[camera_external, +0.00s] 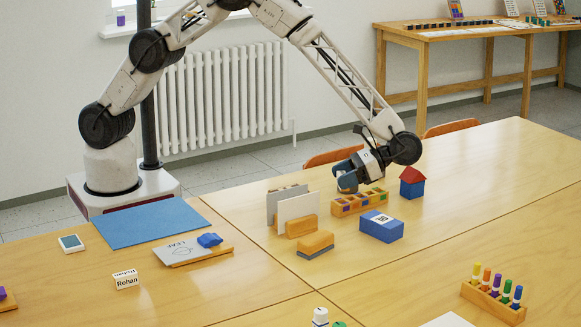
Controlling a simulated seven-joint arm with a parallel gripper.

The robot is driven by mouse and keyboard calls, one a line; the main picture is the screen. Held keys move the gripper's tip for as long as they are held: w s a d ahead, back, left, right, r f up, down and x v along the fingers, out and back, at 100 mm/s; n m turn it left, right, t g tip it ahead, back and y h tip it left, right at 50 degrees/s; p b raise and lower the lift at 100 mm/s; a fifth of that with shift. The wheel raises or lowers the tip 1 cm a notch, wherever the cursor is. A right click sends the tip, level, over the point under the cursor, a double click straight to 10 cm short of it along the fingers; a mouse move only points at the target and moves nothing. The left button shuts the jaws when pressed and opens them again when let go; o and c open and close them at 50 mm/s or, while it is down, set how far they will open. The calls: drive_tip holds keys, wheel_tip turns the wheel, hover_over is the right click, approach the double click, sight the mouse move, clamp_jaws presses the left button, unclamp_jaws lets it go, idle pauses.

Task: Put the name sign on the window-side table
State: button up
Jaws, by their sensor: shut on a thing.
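The name sign (126,281) is a small white folded card reading "Rohan". It stands on the near-left part of the large wooden table (250,290), far from my gripper. My gripper (347,187) points down at the left end of a wooden compartment box (373,202), well to the right of and behind the sign. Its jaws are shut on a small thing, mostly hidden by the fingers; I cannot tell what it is. Another wooden table (403,37) stands along the back wall, and a window sill (117,31) shows at top left.
Upright cards (297,208), orange-brown blocks (316,242), a blue box (381,226) and a red-roofed toy house (412,183) crowd round the gripper. A blue mat (150,222) and a grey board (192,249) lie behind the sign. Marker rack (493,301) at right; the table's far right is clear.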

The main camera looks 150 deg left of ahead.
drive_tip(key=s+d+r+n+t+y, duration=0.3)
drive_tip(key=d+n+t+y, duration=0.3)
drive_tip(key=d+n, duration=0.8)
drive_tip(key=s+d+r+n+t+y, duration=0.25)
drive_tip(key=d+n+t+y, duration=0.4)
drive_tip(key=d, duration=1.35)
drive_tip(key=s+d+r+n+t+y, duration=0.25)
drive_tip(key=d+n+y, duration=0.75)
drive_tip(key=d, duration=0.7)
drive_tip(key=s+d+m+t+h, duration=0.4)
drive_tip(key=s+d+m+h, duration=0.5)
drive_tip(key=d, duration=0.5)
drive_tip(key=shift+n+h, duration=0.55)
drive_tip(key=shift+n, duration=0.2)
wheel_tip(320, 180, down, 15)
drive_tip(key=shift+w+r, duration=0.1)
drive_tip(key=shift+r, duration=0.05)
drive_tip(key=shift+w, duration=0.1)
drive_tip(key=w+d, duration=0.2)
drive_tip(key=w, duration=0.3)
drive_tip(key=w+d+f, duration=0.1)
drive_tip(key=w+d, duration=0.1)
drive_tip(key=w, duration=0.2)
drive_tip(key=w+d, duration=0.2)
drive_tip(key=w, duration=0.3)
drive_tip(key=shift+w+f, duration=0.25)
drive_tip(key=shift+w, duration=0.1)
